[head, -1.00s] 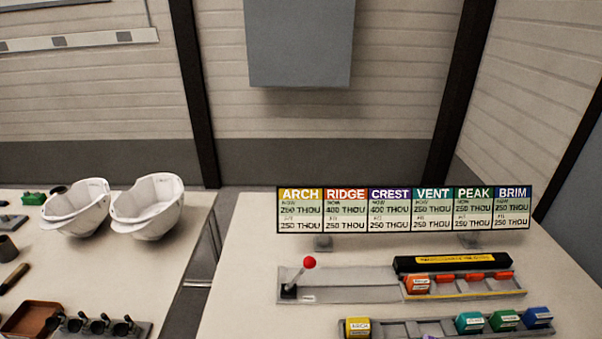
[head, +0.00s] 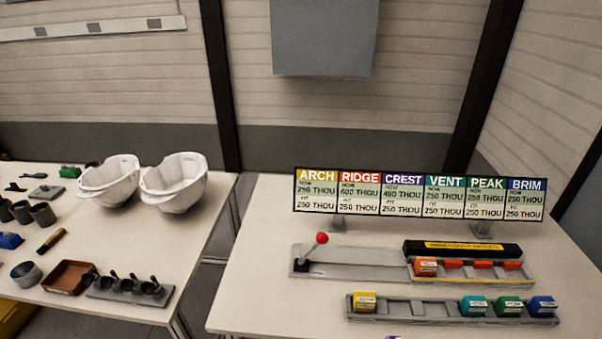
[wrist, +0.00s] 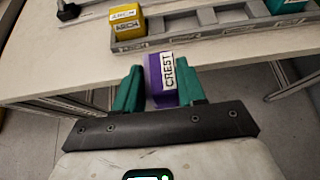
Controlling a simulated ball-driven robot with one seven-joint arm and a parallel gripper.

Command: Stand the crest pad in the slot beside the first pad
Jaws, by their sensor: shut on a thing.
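The purple crest pad (wrist: 158,84), its CREST label showing, is held between the teal fingers of my gripper (wrist: 160,80) in the wrist view, in front of the table edge. Only a purple sliver (head: 393,337) shows at the bottom of the head view. The orange ridge pad (head: 425,267) stands at the left end of the slot in the grey fixture (head: 470,280), in front of a black bar. Several orange-red pieces show along the slot to its right. My gripper is well short of the fixture.
A grey rack (head: 435,311) holds the yellow arch pad (head: 364,302), teal, green and blue pads, with empty places between. A red-knobbed lever (head: 322,239) stands at the fixture's left. A sign board (head: 420,194) stands behind. The left table (head: 215,190) holds helmet shells.

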